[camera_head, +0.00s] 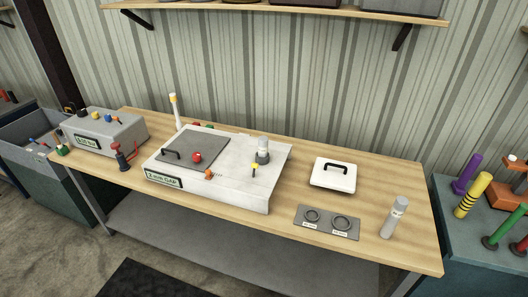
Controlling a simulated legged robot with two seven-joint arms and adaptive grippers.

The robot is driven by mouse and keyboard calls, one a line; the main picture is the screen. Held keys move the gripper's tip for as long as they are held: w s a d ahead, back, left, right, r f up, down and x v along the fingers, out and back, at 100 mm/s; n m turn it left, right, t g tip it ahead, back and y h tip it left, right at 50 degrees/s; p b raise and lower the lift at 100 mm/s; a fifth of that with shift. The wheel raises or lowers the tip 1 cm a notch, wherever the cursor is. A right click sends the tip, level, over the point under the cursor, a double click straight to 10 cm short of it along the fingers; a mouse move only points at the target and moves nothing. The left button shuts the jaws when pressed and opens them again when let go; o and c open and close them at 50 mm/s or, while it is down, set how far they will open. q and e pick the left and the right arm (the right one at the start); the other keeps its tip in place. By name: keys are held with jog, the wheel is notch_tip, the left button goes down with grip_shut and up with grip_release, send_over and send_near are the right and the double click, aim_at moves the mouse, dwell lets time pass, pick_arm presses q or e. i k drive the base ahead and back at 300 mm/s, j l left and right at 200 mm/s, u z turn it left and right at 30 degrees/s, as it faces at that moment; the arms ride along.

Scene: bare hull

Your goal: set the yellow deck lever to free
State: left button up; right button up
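A white deck unit (235,192) with a sloped right side sits on the wooden workbench (390,247). A small lever with a yellow tip (255,167) stands near its right front, in front of a grey-and-white cylinder (263,152). The lever looks roughly upright; its position markings are too small to read. The deck also has a grey plate (192,140) with a black handle, a red knob (197,157) and an orange lever (209,174). A green display (163,179) is on the front left. Neither of my grippers shows in the view.
A grey box with coloured knobs (105,131) and a red clamp-like tool (124,158) are left of the deck. A white lid (333,177), a grey two-ring plate (327,222) and a bottle (394,217) stand right. A shelf (300,10) hangs above.

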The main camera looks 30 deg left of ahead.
aim_at(255, 166)
jog(key=u, duration=1.6)
